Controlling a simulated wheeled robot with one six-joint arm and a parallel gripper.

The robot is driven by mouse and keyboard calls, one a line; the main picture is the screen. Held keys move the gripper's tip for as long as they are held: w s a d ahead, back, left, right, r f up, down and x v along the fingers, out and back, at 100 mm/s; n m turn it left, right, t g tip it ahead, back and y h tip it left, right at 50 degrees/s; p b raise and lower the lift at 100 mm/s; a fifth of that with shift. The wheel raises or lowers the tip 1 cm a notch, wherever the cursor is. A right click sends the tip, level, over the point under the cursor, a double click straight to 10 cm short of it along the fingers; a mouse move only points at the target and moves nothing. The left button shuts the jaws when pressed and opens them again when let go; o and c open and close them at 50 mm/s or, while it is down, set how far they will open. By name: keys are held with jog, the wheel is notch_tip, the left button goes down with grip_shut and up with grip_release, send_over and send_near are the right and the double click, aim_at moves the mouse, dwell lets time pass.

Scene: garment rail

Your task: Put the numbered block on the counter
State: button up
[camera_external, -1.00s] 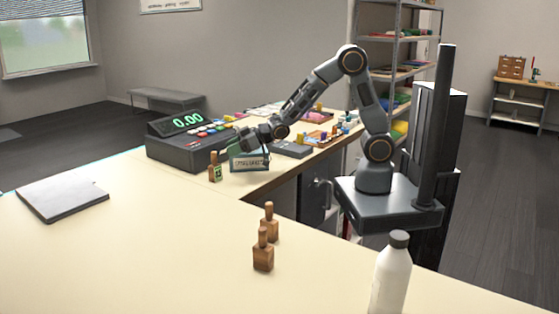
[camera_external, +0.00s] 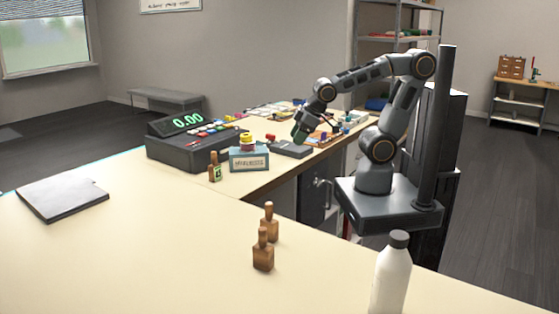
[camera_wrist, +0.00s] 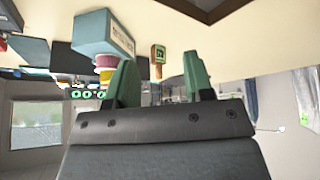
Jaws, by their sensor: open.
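The numbered block (camera_external: 214,172), brown with a thin neck and a green number label, stands upright on the light counter (camera_external: 165,225), beside the black register. In the wrist view the numbered block (camera_wrist: 158,56) appears upside down, between my fingers in the picture but beyond them. My gripper (camera_external: 299,137) is open and empty, above the dark flat pad and well to the right of the block. Two similar brown blocks (camera_external: 263,252) (camera_external: 270,222) stand on the near counter; no number shows on them.
A blue-grey labelled box (camera_external: 249,160) with yellow on top stands just right of the numbered block. The black register (camera_external: 195,150) is behind it. A white bottle (camera_external: 391,275) stands at the near right edge, a grey folder (camera_external: 62,199) at the left. The middle counter is clear.

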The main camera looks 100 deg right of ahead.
jog(key=shift+g+y, duration=0.4)
jog(key=shift+g, duration=0.4)
jog(key=s, duration=0.1)
jog(key=s+a, duration=0.2)
jog(key=s, duration=0.1)
jog(key=shift+s+r, duration=0.1)
jog(key=shift+r, duration=0.05)
jog(key=shift+d, duration=0.1)
dwell(0.4)
